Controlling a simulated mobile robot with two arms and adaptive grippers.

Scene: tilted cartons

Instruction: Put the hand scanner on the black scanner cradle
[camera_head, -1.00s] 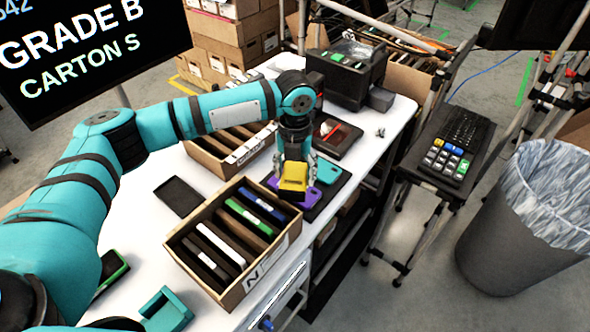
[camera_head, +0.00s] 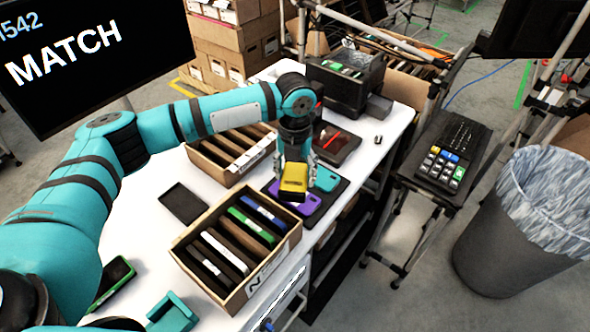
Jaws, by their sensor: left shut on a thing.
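My left gripper (camera_head: 293,182) reaches in from the left and points down over the table. It is shut on a yellow-and-black block (camera_head: 293,184), which looks like the hand scanner, just above or at the edge of a dark mat (camera_head: 318,213). Whether the block touches anything below is hidden. A flat, empty black tray-like piece (camera_head: 183,203) lies on the white table left of the open carton; I cannot tell whether it is the black scanner cradle. My right gripper is out of view.
An open carton (camera_head: 227,302) with several thin devices stands in front; another (camera_head: 222,173) lies behind. Purple (camera_head: 306,203) and teal (camera_head: 327,179) cases lie on the mat. A black device (camera_head: 345,143) with a red line sits behind. A teal block (camera_head: 172,312) is at front left.

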